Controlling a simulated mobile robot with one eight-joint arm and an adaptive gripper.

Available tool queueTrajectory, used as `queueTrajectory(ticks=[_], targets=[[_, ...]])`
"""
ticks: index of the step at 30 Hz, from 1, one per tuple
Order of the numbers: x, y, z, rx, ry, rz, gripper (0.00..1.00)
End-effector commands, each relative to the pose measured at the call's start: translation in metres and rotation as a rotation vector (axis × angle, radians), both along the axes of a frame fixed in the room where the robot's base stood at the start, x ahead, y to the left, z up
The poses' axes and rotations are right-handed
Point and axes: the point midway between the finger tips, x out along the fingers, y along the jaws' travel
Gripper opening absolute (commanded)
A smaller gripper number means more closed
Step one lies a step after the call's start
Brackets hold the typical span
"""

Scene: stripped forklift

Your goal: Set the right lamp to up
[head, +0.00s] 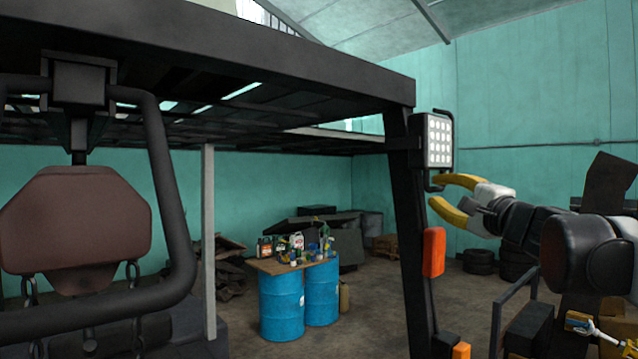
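The right lamp (438,141) is a square work light with rows of white LEDs, mounted high on the dark right post (410,230) of the forklift frame. It faces roughly toward me, and a thin dark handle bends along its right side and below it. My gripper (442,192) comes in from the right with its yellow fingers pointing left, just below the lamp. The fingers are apart, one above the other, near the lower part of the handle. I cannot tell whether the upper finger touches it. Nothing shows between the fingers.
An orange light (433,252) sits on the post below my gripper. The dark overhead guard (220,50) spans the upper left. A brown seat back (75,230) and a dark tube stand at left. Blue drums (282,305) carry bottles behind. A railing (515,305) is at lower right.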

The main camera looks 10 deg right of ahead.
Motion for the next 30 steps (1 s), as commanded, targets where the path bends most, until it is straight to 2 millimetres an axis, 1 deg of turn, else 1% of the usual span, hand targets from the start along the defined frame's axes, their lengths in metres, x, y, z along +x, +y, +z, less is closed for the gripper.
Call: queueTrajectory(ticks=[1,3,6,14,15,16,17,26,30], targets=[[0.006,0.002,0.003,0.000,0.000,0.002,0.21],[0.013,0.003,0.004,-0.001,0.000,0.001,0.21],[0.017,0.003,0.004,-0.001,0.000,0.000,0.21],[0.018,0.004,0.003,-0.001,0.000,0.000,0.21],[0.018,0.004,0.003,-0.001,0.000,0.000,0.15],[0.018,0.004,0.003,-0.001,0.000,0.000,0.06],[0.018,0.004,0.003,-0.001,0.000,0.000,0.00],[0.017,0.003,0.003,-0.001,0.001,-0.001,0.00],[0.006,-0.005,0.005,0.000,0.000,-0.002,0.00]])
